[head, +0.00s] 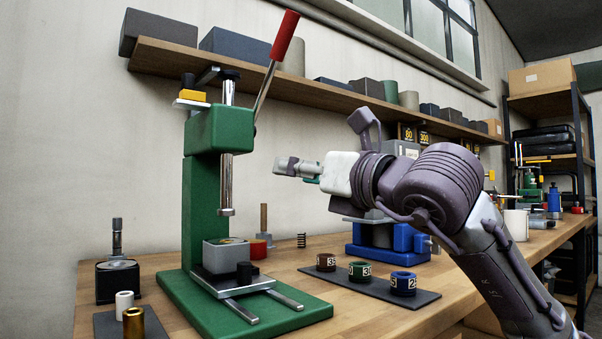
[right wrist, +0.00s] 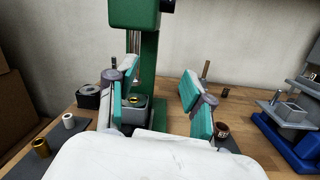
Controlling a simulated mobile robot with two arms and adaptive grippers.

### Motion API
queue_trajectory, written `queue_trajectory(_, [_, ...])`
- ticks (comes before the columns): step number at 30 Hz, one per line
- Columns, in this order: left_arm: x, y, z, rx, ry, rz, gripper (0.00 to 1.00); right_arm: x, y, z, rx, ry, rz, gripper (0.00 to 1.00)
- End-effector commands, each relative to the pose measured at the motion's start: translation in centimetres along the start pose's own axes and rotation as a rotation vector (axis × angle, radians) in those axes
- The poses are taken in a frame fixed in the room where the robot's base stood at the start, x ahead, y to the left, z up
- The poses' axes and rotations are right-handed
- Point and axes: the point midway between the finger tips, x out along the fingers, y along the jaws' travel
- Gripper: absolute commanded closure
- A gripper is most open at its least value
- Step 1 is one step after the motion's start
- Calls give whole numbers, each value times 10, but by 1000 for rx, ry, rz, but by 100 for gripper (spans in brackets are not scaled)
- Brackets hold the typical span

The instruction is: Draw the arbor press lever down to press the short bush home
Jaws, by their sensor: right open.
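The green arbor press (head: 218,130) stands on the bench at left, and its column also shows in the right wrist view (right wrist: 150,65). Its lever (head: 264,88) slants up to the right and ends in a red grip (head: 285,36). The steel ram (head: 226,185) hangs above a grey block (head: 229,254) on the press bed, apart from it. A brass-coloured ring shows in the block's top (right wrist: 133,99); I cannot tell whether it is the short bush. My right gripper (head: 297,169) is open and empty, right of the ram and below the lever; its teal pads spread wide in the wrist view (right wrist: 160,92). My left gripper is not in view.
A dark mat with brown, green and blue numbered rings (head: 359,271) lies right of the press. A blue vise (head: 388,240) stands behind it. White and brass bushes (head: 133,323) stand at front left. A wooden shelf (head: 340,98) with boxes runs behind the lever.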

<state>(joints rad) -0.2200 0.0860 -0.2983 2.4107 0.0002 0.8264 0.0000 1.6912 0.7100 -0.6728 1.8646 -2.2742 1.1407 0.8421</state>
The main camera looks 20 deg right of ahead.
Motion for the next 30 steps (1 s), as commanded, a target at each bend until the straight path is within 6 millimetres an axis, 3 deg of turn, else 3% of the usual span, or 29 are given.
queue_trajectory(5, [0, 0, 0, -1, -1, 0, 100, -19, 0, 1, -1, -3, 0, 48])
queue_trajectory(18, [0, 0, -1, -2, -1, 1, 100, -105, 0, 0, -2, 0, -1, 48])
queue_trajectory(24, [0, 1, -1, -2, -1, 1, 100, -119, 0, -1, -1, 1, 0, 48])
queue_trajectory(30, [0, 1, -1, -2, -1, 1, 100, -120, 0, -1, 0, 2, 1, 48])
